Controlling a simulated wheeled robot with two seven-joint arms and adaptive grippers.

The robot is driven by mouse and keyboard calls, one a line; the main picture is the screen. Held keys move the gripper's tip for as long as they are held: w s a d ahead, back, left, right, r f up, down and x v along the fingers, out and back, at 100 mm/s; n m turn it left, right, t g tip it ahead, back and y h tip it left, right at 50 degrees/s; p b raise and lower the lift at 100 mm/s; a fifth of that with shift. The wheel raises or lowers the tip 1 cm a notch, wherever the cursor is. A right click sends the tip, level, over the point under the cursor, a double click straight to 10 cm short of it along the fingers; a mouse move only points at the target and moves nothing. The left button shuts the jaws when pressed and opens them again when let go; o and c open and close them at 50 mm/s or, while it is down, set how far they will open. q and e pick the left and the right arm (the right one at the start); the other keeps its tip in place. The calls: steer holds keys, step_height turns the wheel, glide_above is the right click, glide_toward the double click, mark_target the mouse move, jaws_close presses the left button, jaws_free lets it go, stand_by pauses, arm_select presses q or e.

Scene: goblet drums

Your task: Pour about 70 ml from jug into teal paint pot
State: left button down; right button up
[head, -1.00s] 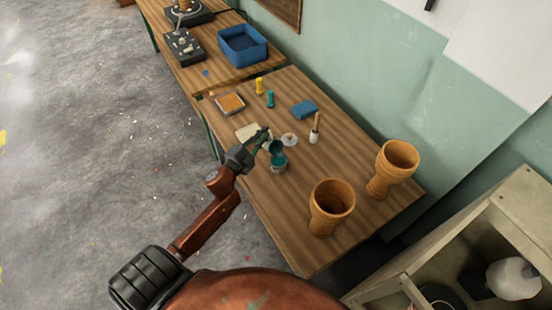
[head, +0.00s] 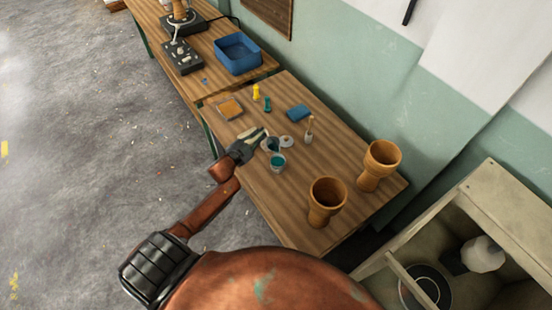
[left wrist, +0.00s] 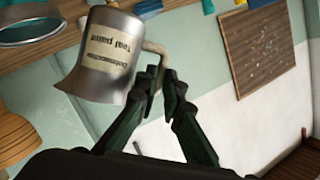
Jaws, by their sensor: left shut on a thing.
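My left gripper (head: 258,140) is over the near table; its fingers are shut on the handle of a grey metal jug (left wrist: 112,55). The jug's pale label reads "Teal paint" upside down in the left wrist view, and its wide rim and spout point to the lower left there. In the head view the jug (head: 271,146) is small, just behind the teal paint pot (head: 278,167). The pot stands on the table with teal paint showing inside; it also shows at the top left of the left wrist view (left wrist: 30,35). No stream is visible. My right gripper is out of view.
Two tan goblet drum shells (head: 326,203) (head: 379,165) stand at the table's right end. A white lid (head: 287,141), a brush in a white holder (head: 309,132), a blue block (head: 298,112), yellow and teal small items and an orange-filled tray (head: 230,108) lie around. A blue bin (head: 238,54) is farther back.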

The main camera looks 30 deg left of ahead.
arm_select(q)
steer(key=a+f+n, duration=0.1)
steer(key=f, duration=0.1)
steer(key=w+a+f+n+g+h, duration=0.1)
steer(key=a+f, duration=0.1)
steer(key=w+a+f+n, duration=0.1)
steer(key=f, duration=0.1)
steer(key=shift+a+f+g+b, duration=0.2)
steer(key=shift+f+g+b, duration=0.05)
steer(key=shift+g+b, duration=0.1)
steer(key=shift+w+a+f+n+h, duration=0.1)
steer(key=shift+a+f+n+h, duration=0.2)
steer(key=shift+n+h, duration=0.1)
steer(key=shift+w+a+n+g, duration=0.15)
steer(key=shift+a+n+g, duration=0.1)
steer(key=shift+n, duration=0.15)
steer(key=shift+w+a+f+n+h+b, duration=0.1)
steer(key=shift+a+n+h+b, duration=0.25)
steer(key=shift+b, duration=0.2)
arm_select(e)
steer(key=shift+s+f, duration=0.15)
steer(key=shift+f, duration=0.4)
arm_select(q)
steer(key=shift+f, duration=0.1)
